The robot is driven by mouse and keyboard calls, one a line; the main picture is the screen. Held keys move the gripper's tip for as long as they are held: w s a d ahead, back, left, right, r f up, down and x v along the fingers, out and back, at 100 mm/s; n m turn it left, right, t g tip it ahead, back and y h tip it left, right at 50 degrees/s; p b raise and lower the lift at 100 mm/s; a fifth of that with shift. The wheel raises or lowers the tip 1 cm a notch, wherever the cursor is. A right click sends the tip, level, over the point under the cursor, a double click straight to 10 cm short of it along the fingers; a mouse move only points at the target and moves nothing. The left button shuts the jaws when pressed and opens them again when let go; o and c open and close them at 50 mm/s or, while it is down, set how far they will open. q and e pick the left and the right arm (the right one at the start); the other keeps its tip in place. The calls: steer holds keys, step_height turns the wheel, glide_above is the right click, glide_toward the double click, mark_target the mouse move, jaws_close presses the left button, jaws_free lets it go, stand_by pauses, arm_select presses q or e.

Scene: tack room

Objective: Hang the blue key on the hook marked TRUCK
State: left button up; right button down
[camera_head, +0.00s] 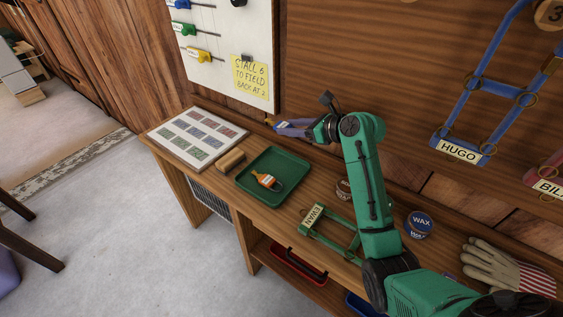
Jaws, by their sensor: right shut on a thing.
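My right gripper (302,129) reaches left from my green arm, above the back edge of the bench. No hook marked TRUCK can be made out in this view. My left gripper is out of view.
A green tray (250,192) holds an orange-tagged key (267,181). A card sheet (198,135) and wooden block (230,160) lie left of it. The white board (228,25) hangs behind; halters (460,150) hang right. A wax tin (418,224) and gloves (490,265) lie right.

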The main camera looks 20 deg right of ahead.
steer(key=b, duration=0.1)
glide_above(290, 169)
step_height(290, 169, down, 12)
steer(key=shift+s+r, duration=0.1)
steer(key=shift+r, duration=0.15)
step_height(290, 169, down, 3)
steer(key=shift+a+r+p, duration=0.1)
steer(key=shift+r+p, duration=0.1)
steer(key=shift+p, duration=0.15)
steer(key=shift+f, duration=0.25)
steer(key=shift+f, duration=0.1)
steer(key=shift+c, duration=1.7)
jaws_free()
steer(key=shift+f+b, duration=0.25)
steer(key=shift+b, duration=0.35)
steer(key=shift+f+b, duration=0.15)
steer(key=shift+b, duration=0.55)
steer(key=v, duration=0.1)
steer(key=p+v, duration=0.1)
steer(key=v, duration=0.1)
steer(key=shift+s+r, duration=0.1)
steer(key=shift+r, duration=0.35)
steer(key=p+v, duration=0.1)
steer(key=v, duration=1)
steer(key=shift+s+r, duration=0.1)
steer(key=shift+s, duration=0.05)
